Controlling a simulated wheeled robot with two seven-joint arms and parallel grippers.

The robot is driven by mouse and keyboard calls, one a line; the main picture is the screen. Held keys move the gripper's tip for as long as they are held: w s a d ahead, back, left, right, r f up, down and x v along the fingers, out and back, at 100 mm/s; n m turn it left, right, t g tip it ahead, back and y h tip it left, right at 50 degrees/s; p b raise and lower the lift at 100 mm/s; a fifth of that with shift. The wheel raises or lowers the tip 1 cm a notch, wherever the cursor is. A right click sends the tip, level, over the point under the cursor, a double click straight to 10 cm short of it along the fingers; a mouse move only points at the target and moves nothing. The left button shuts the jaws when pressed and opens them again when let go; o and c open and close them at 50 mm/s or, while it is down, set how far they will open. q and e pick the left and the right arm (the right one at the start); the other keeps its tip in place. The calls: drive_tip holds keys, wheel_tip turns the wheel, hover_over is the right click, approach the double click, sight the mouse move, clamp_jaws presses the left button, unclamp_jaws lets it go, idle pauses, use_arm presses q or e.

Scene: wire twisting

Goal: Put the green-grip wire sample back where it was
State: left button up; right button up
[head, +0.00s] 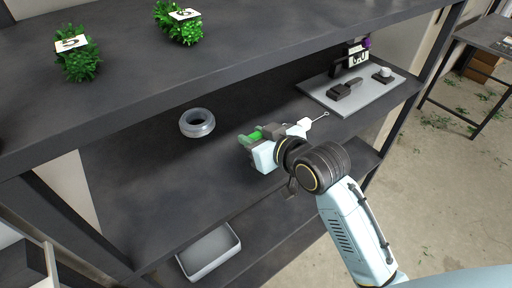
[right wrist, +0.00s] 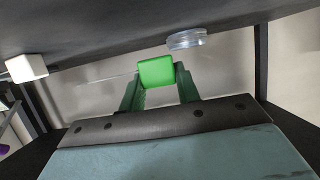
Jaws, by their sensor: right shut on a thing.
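The green-grip wire sample (head: 256,134) is held in my right gripper (head: 251,140), above the middle shelf. In the right wrist view its green block (right wrist: 157,72) sits between the two fingertips (right wrist: 158,80), which are closed on it. A thin pale wire runs from the block to the left in that view. Most of the fingers are hidden by the gripper body in the head view. My left gripper is not in view.
A translucent ring (head: 197,123) lies on the middle shelf, left of my gripper. A white block with a looped wire (head: 301,127) shows just right of the gripper. A pale board (head: 382,96) with dark tools lies at the right.

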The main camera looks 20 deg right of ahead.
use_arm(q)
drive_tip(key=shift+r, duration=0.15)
use_arm(e)
drive_tip(key=shift+f, duration=1.9)
drive_tip(key=o, duration=1)
